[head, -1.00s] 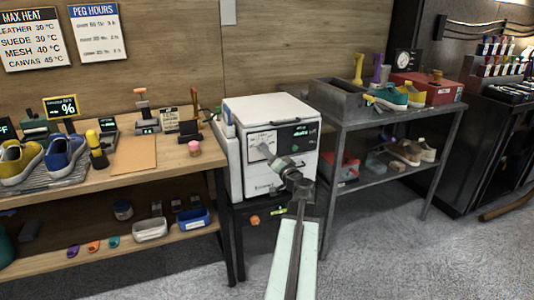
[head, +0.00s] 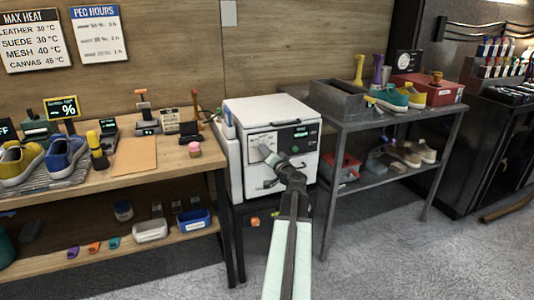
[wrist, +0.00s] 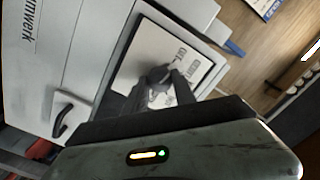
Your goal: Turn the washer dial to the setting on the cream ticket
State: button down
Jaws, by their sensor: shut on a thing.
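The white washer (head: 237,172) stands between the wooden bench and the grey metal rack. My gripper (head: 264,150) is at the upper part of its front, over the pale dial panel (wrist: 150,50). In the wrist view my gripper (wrist: 160,76) has its dark fingers together at the middle of this panel, shut on the dial. The fingers hide the dial, and its pointer cannot be read. Printed lettering shows on the panel beside the fingers. A small pale card (head: 169,116) stands on the bench; I cannot tell whether it is the cream ticket, and its text is too small to read.
The wooden bench (head: 205,160) on the left holds sneakers, tools and a tan sheet (head: 135,155). The metal rack (head: 395,118) on the right holds a grey bin (head: 338,102) and shoes. A dark display (head: 300,133) is right of the dial panel.

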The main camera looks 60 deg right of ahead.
jog(key=shift+m+h+b, duration=0.4)
jog(key=shift+m+b, duration=0.1)
jog(key=shift+m, duration=7.4)
jog(key=c, duration=1)
grip_release()
